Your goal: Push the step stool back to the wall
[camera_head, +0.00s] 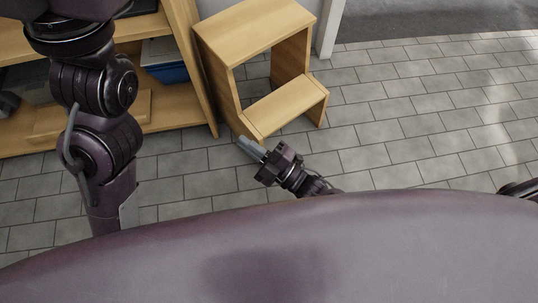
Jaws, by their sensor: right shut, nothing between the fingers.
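The wooden step stool (290,98) stands upright on the floor at the upper middle, with a higher top step and a lower front step. My right gripper (243,143) is shut and empty, in front of the stool's lower front left corner. Its fingertips show close to that corner in the picture; I cannot tell whether they touch it. My left arm comes down at the left, and its gripper is out of view. A pale wall edge or post (330,30) shows just behind the stool's right side.
A wooden shelf unit (185,60) stands close to the stool's left side, with a blue bin (170,72) on it. A darker floor area (430,18) lies behind at the upper right. The grey tiled floor (420,120) to the right is clear.

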